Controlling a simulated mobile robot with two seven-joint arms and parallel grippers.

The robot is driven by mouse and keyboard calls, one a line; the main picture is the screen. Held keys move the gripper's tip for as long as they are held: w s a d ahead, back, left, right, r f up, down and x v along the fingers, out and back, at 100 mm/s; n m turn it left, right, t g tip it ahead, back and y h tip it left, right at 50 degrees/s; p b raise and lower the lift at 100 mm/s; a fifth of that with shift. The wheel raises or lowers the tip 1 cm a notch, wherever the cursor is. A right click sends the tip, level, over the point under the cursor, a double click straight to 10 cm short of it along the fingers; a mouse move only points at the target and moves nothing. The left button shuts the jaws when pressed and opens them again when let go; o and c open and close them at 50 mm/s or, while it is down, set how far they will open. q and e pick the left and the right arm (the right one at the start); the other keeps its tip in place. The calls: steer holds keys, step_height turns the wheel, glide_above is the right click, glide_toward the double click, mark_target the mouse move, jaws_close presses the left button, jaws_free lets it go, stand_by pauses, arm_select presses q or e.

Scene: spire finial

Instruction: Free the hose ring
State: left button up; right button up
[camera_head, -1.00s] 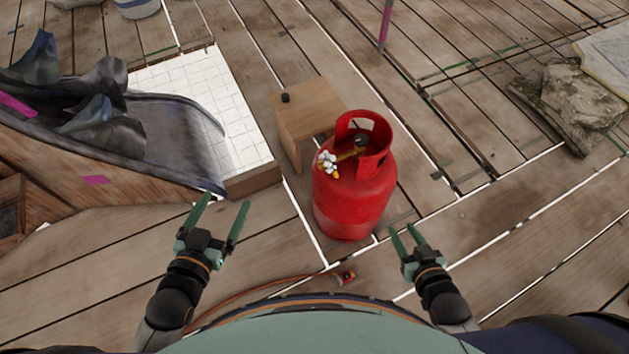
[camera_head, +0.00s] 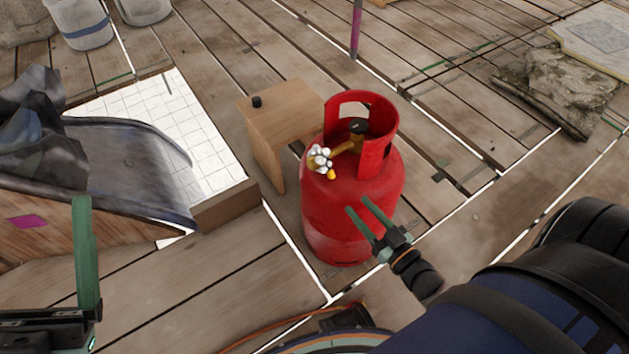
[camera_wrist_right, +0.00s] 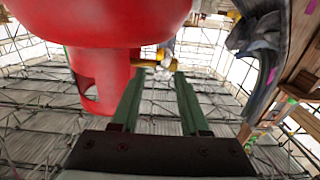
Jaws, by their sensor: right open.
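A red gas cylinder (camera_head: 350,215) stands upright on the planks, with a cut-out collar around its top. A brass valve (camera_head: 345,147) with a dark knob sits inside the collar. A silver lobed ring, seemingly the hose ring (camera_head: 319,157), is at the valve's left end. My right gripper (camera_head: 358,205) is open and empty, in front of the cylinder's lower right side in the head view. In the right wrist view, the ring (camera_wrist_right: 166,58) and brass fitting appear beyond the open fingertips (camera_wrist_right: 160,74). My left gripper (camera_head: 86,255) shows only one finger clearly at the lower left.
A small wooden stand (camera_head: 280,125) with a black knob is close behind the cylinder. A ramp-like structure (camera_head: 130,165) and white tiled panel (camera_head: 205,140) are at left. An orange hose (camera_head: 265,332) lies on the floor in front.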

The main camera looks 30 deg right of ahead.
mark_target(331, 175)
steer(key=w+b, duration=0.1)
steer(key=w, duration=0.3)
steer(key=w+b, duration=0.1)
steer(key=w, duration=0.3)
steer(key=w+a+b, duration=0.1)
steer(key=w+b, duration=0.1)
steer(key=w, duration=0.2)
steer(key=shift+w, duration=0.2)
steer(key=shift+c, duration=0.2)
jaws_close()
